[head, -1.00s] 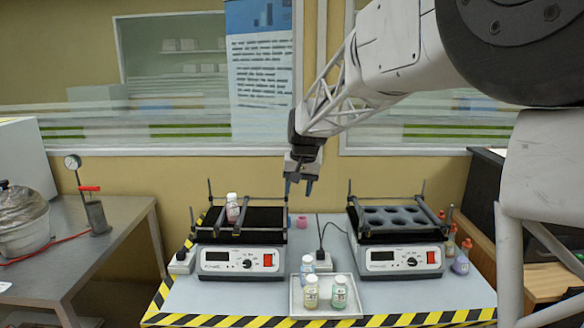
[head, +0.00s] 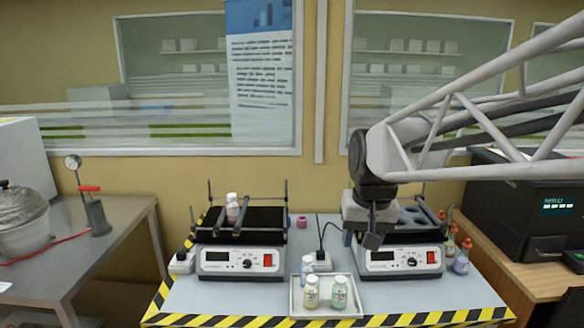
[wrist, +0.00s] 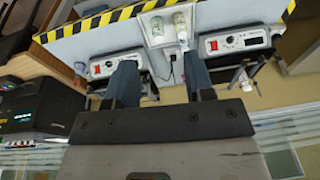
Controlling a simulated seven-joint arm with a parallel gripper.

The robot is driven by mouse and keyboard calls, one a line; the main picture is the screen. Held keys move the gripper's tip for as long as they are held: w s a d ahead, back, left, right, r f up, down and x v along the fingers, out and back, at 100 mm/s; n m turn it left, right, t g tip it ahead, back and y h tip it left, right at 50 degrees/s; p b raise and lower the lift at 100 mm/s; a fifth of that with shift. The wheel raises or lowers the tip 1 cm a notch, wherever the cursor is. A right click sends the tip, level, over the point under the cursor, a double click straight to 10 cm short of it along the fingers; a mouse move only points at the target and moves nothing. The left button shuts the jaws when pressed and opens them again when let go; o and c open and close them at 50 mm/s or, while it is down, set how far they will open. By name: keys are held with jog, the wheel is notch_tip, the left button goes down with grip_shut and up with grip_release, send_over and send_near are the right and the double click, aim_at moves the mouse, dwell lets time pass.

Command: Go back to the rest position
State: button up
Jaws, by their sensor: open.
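My gripper (head: 361,240) is open and empty. In the head view it hangs in front of the right shaker (head: 402,262), hiding part of its rack. In the wrist view my two fingers (wrist: 159,82) are spread apart with nothing between them.
Several small bottles (head: 461,262) stand right of the right shaker. A pink cap-like item (head: 302,221) lies behind the tray. A black machine (head: 530,210) is on the right bench. A metal table (head: 80,250) with a pump is at left. Yellow-black tape marks the table edge.

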jog(key=s+d+f, duration=0.2)
jog(key=s+f, duration=0.1)
jog(key=s, duration=0.6)
jog(key=s+d+f, duration=0.3)
jog(key=s, duration=0.7)
jog(key=shift+f+h, duration=0.4)
